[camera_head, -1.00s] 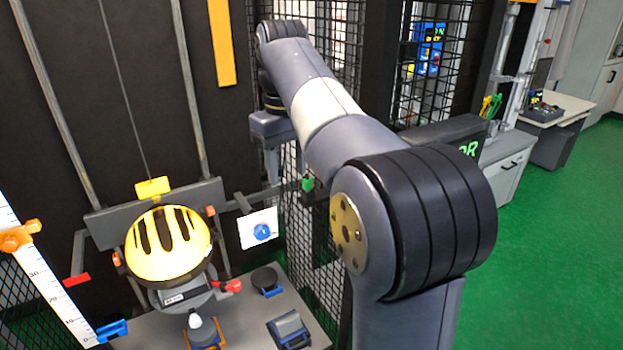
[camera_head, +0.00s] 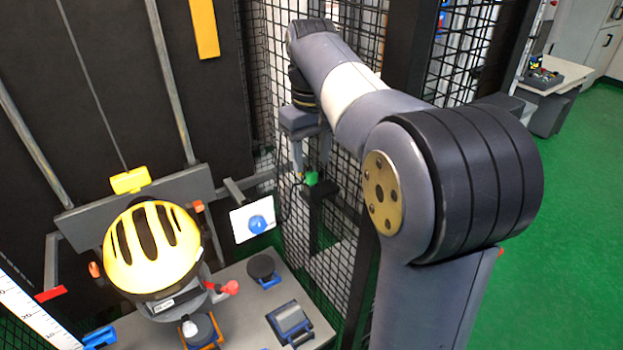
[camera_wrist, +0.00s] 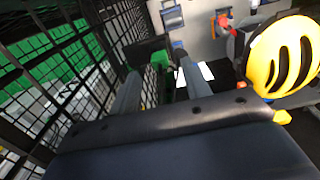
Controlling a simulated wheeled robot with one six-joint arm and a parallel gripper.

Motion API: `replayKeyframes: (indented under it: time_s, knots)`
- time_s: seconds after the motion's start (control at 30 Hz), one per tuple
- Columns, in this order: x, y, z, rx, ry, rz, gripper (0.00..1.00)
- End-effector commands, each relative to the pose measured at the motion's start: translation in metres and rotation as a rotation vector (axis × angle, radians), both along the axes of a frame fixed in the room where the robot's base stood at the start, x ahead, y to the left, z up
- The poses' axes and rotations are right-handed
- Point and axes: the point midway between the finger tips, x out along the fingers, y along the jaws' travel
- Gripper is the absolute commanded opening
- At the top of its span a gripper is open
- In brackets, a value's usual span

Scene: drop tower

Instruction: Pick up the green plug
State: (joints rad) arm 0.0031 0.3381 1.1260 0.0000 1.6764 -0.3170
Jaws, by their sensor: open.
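The green plug (camera_head: 311,178) is small and sits on a dark stand beside the black mesh fence. My gripper (camera_head: 311,166) points down just above it, with a finger on either side in the head view. In the wrist view the plug (camera_wrist: 160,59) shows near the ends of the open fingers, roughly in the gap between them (camera_wrist: 158,65). The gripper is open and holds nothing. I cannot tell whether a finger touches the plug.
Black mesh fence (camera_head: 350,130) runs close beside my gripper. A grey table (camera_head: 245,315) carries a yellow helmet (camera_head: 152,247) on a mount, a round black pad (camera_head: 262,266) and a blue-grey device (camera_head: 290,321). A white card (camera_head: 240,222) with a blue knob stands between helmet and fence.

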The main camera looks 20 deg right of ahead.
Motion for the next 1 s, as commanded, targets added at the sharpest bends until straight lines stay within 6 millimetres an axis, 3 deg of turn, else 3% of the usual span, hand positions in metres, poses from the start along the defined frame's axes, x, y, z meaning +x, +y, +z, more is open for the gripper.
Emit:
replayKeyframes:
  time_s: [0.23,0.53,1.0]
  knots:
    - [-0.001,0.000,-0.036,0.000,0.004,0.000,0.45]
    - [0.000,0.000,-0.041,0.000,0.001,0.000,0.45]
    - [0.000,0.000,-0.041,0.000,0.001,0.000,0.07]
